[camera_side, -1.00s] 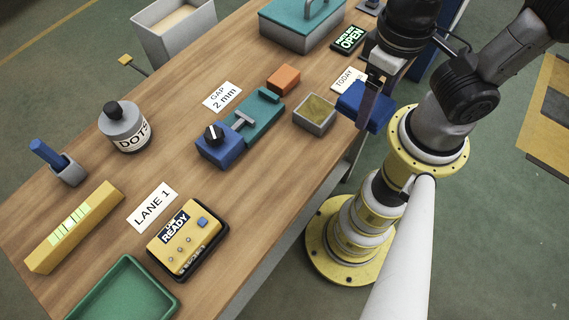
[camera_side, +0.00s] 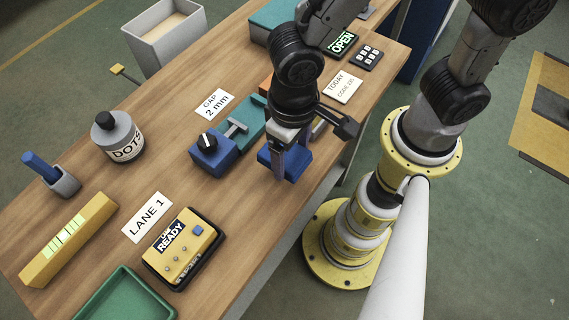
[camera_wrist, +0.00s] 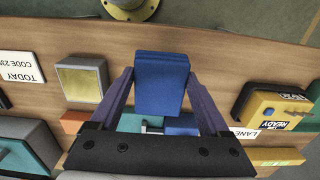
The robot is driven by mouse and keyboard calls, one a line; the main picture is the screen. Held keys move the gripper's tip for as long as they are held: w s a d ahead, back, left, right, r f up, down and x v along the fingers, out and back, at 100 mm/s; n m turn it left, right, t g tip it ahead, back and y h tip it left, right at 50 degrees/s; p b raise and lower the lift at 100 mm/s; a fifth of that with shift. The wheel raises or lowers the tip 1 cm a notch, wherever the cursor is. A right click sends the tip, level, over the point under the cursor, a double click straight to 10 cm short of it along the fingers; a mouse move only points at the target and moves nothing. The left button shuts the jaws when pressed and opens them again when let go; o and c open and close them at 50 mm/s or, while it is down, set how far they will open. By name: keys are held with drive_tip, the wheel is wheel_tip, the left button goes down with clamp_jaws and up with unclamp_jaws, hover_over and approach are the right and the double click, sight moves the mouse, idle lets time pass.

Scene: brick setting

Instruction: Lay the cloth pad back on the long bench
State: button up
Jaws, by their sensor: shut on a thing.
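The cloth pad is a blue block-like piece (camera_side: 292,163), held between the fingers of my gripper (camera_side: 285,155) near the front edge of the long wooden bench (camera_side: 225,285). In the wrist view the blue pad (camera_wrist: 160,85) sits between the two fingers of my gripper (camera_wrist: 160,92), which are shut on it. The pad looks to be above the bench; I cannot tell how far.
A teal vise with a blue block (camera_side: 213,155) stands left of the pad. A square tan-topped tray (camera_wrist: 82,80) is close beside it. Bare wood lies between pad and READY box.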

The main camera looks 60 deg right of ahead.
drive_tip(key=shift+w+a+f, duration=0.25)
drive_tip(key=shift+a+f, duration=0.05)
drive_tip(key=shift+f, duration=0.2)
drive_tip(key=shift+w+a+f, duration=0.1)
drive_tip(key=shift+f, duration=0.8)
drive_tip(key=shift+w+a+f, duration=0.1)
drive_tip(key=shift+f, duration=0.8)
drive_tip(key=shift+f, duration=0.15)
drive_tip(key=o, duration=1.2)
drive_tip(key=shift+c, duration=0.2)
